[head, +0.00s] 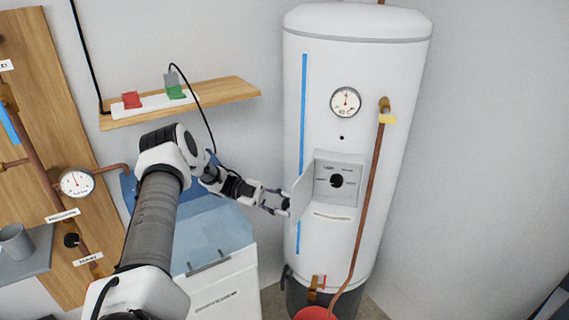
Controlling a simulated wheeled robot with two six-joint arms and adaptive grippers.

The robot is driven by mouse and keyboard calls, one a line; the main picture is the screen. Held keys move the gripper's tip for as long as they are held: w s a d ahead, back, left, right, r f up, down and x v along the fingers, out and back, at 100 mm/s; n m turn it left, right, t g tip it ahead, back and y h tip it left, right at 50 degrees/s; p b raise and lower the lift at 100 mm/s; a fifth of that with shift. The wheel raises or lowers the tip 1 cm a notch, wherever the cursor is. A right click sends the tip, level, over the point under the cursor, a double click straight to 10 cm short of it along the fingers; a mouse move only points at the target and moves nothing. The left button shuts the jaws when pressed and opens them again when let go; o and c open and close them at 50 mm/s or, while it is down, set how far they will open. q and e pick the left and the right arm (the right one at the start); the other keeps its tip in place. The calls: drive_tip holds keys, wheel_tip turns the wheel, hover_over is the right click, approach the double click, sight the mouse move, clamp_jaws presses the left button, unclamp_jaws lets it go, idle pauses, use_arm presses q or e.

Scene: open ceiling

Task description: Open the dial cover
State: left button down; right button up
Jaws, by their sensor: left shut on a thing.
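The dial cover (302,193) is a thin pale flap on the front of the white water heater (397,75). It stands swung out at the left side of the dial recess. The recess shows a grey panel (348,171) with a black dial (336,181). My left gripper (286,205) is at the outer left edge of the cover, shut on it. The contact itself is small and partly hidden by the fingers. My right gripper is not in view.
A copper pipe (365,195) runs down the heater just right of the dial panel. A white box with a blue lid (224,285) stands below my left arm. A wooden shelf (229,91) is on the wall. A red bucket (315,313) sits at the heater's foot.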

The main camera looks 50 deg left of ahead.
use_arm(q)
drive_tip(key=c, duration=0.8)
unclamp_jaws()
drive_tip(key=shift+o, duration=0.2)
wheel_tip(320, 180, up, 10)
drive_tip(key=shift+f, duration=0.1)
